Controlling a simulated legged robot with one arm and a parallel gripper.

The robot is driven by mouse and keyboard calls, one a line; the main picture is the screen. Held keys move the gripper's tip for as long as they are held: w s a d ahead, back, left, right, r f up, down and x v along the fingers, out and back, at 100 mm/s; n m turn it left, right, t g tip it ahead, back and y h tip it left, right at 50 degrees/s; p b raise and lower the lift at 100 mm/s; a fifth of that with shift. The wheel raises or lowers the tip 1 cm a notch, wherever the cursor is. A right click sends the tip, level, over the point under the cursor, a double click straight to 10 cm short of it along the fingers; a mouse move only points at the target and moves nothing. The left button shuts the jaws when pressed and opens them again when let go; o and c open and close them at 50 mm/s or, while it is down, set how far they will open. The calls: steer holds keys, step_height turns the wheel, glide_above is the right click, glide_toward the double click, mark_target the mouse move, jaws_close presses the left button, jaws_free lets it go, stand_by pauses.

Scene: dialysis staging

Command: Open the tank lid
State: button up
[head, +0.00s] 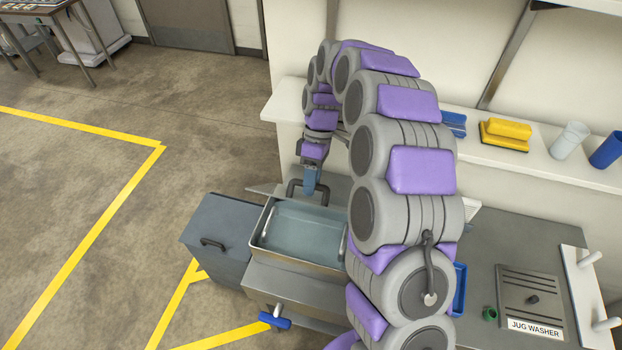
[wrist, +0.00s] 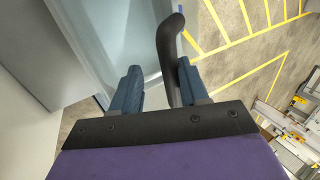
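The steel tank (head: 262,262) stands below my arm in the head view, with its top uncovered and a pale blue inside showing. A thin lid panel (head: 266,192) shows nearly edge-on at its back rim, with a dark loop handle (head: 291,187). My gripper (head: 311,188) is at that handle. In the wrist view my gripper (wrist: 160,85) has its blue fingers apart. The dark handle (wrist: 172,60) passes between them, close to the right finger, with a gap to the left one. A pale blue panel (wrist: 105,35) lies beyond. Contact with the handle is unclear.
A grey cabinet (head: 215,245) stands left of the tank. A blue-handled valve (head: 275,320) sticks out at the front. The jug washer panel (head: 533,298) is at right. A wall shelf (head: 470,150) holds a yellow block (head: 505,133) and cups. Open floor lies left.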

steer(key=shift+s+a, duration=0.2)
steer(key=shift+a, duration=0.05)
